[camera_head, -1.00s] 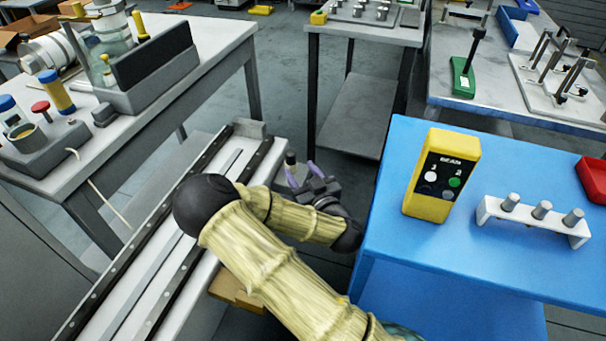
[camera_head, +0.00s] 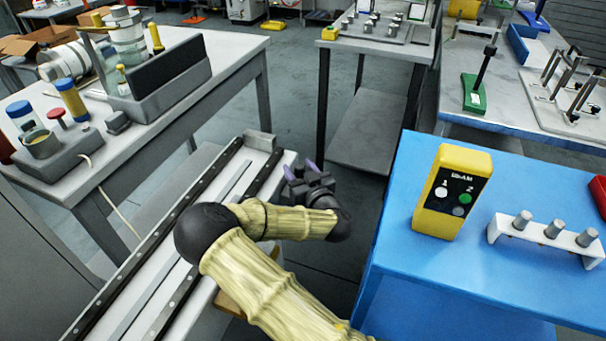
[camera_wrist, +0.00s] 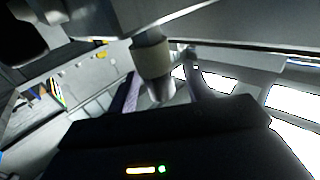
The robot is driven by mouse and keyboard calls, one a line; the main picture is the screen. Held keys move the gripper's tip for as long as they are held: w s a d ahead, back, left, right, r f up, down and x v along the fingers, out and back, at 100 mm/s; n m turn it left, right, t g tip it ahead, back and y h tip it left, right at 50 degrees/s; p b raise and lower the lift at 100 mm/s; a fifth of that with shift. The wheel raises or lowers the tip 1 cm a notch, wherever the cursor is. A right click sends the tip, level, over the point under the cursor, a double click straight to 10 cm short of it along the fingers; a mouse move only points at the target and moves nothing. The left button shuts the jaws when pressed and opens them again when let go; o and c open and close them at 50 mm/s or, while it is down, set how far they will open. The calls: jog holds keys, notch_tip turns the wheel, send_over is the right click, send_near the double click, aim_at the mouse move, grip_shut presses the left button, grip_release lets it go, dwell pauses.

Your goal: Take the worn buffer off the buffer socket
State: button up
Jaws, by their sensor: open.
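My gripper (camera_head: 300,168) is at the right side of the far end of the long rail unit, with its purple fingertips pointing away from me. In the wrist view, a short round part with a tan band and a grey end (camera_wrist: 153,62), which looks like the worn buffer, juts from the grey structure above. My open gripper (camera_wrist: 162,66) has one finger on each side of it; I cannot tell whether either touches it. The buffer socket is not clearly visible where the part meets the structure. In the head view, I cannot make out the buffer.
The long rail unit (camera_head: 236,180) runs beneath my arm. A blue table (camera_head: 400,245) on the right bears a yellow button box (camera_head: 452,190) and a white rack with three grey pegs (camera_head: 548,238). A grey bench (camera_head: 225,50) stands left. Open floor lies beyond the rail.

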aim_at(300, 165)
jog(key=c, duration=1)
jog(key=shift+r+p, duration=0.35)
jog(key=shift+r, duration=0.05)
jog(key=shift+s+d+r+p, duration=0.1)
jog(key=shift+r+p, duration=0.75)
jog(key=shift+r, duration=0.1)
jog(key=shift+r+p, duration=1.35)
jog(key=shift+r, duration=0.2)
